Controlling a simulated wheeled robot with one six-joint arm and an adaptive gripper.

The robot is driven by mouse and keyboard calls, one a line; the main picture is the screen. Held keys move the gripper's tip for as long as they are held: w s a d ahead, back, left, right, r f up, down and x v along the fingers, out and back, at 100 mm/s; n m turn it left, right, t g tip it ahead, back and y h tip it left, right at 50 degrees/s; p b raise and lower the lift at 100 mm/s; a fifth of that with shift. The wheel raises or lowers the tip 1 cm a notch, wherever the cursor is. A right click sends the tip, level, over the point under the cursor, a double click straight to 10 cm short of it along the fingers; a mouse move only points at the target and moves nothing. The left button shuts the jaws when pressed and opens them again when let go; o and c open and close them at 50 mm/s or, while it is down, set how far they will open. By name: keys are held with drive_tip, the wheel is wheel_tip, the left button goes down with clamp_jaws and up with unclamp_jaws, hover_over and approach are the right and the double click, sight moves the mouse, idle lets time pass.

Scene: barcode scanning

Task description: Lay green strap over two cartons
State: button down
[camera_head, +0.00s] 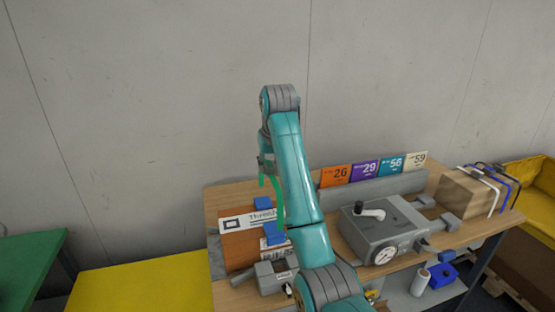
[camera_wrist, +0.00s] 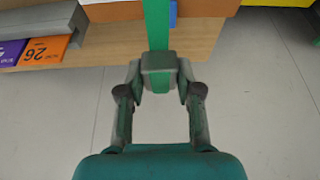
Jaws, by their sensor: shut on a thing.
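My gripper (camera_head: 266,162) is shut on a green strap (camera_head: 278,203) and holds it above the left part of the wooden table. The strap hangs down in a curve towards an orange-brown carton (camera_head: 240,248) with a white printed label (camera_head: 237,224). Whether the strap touches the carton is unclear. Two blue blocks (camera_head: 263,203) (camera_head: 274,232) sit at the carton. In the wrist view, my gripper (camera_wrist: 159,63) pinches the strap (camera_wrist: 157,25), with an orange carton edge (camera_wrist: 208,8) beyond.
A grey box with a dial and crank (camera_head: 385,233) stands mid-table. Numbered cards (camera_head: 363,169) line the back. A strapped cardboard box (camera_head: 468,192) is at the right end. A yellow surface (camera_head: 140,291) and a yellow bin (camera_head: 538,207) flank the table.

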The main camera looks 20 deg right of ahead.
drive_tip(key=shift+a+f, duration=0.5)
drive_tip(key=shift+f, duration=0.55)
drive_tip(key=shift+d+f, duration=0.15)
drive_tip(key=shift+f, duration=6.3)
drive_tip(key=c, duration=0.7)
unclamp_jaws()
